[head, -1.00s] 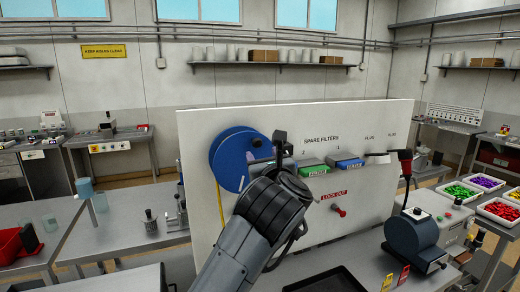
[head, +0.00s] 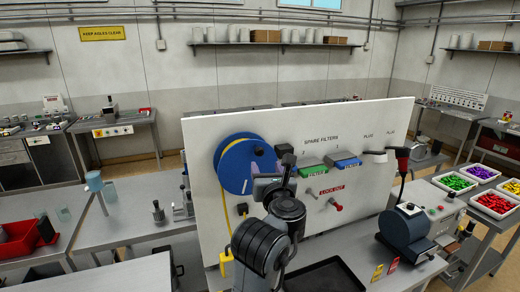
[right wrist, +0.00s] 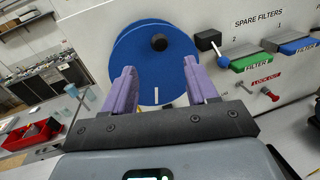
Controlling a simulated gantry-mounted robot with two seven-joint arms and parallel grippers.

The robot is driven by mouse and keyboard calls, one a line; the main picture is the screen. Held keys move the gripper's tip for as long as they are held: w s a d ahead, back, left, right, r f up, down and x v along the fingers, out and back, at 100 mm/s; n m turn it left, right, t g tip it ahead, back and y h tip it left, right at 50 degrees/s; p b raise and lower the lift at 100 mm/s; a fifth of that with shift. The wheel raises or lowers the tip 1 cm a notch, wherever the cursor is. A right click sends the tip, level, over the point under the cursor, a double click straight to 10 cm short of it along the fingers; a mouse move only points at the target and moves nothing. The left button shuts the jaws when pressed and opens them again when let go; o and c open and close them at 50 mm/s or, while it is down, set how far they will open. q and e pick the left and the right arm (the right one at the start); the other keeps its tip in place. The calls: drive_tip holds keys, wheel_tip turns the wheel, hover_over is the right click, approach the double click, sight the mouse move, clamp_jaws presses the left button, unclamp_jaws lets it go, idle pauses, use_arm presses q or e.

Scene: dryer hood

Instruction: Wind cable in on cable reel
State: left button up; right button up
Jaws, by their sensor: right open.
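The cable reel is a blue disc on the white upright panel, left of centre in the head view (head: 232,165) and ahead of my fingers in the right wrist view (right wrist: 150,65). It has a black knob (right wrist: 158,42) near its upper part and a white mark low on its face. Yellow cable (head: 225,220) shows at the reel's left rim and hangs down the panel. My right gripper (right wrist: 160,72) is open and empty, its purple fingers pointing at the reel below the knob. In the head view my right arm hides part of the panel. My left gripper is out of view.
A black tray (head: 325,275) and a grey-blue machine (head: 408,232) stand on the bench in front of the panel.

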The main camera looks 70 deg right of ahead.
sight(260, 154)
drive_tip(key=x, duration=1)
drive_tip(key=shift+w+f, duration=0.1)
clamp_jaws()
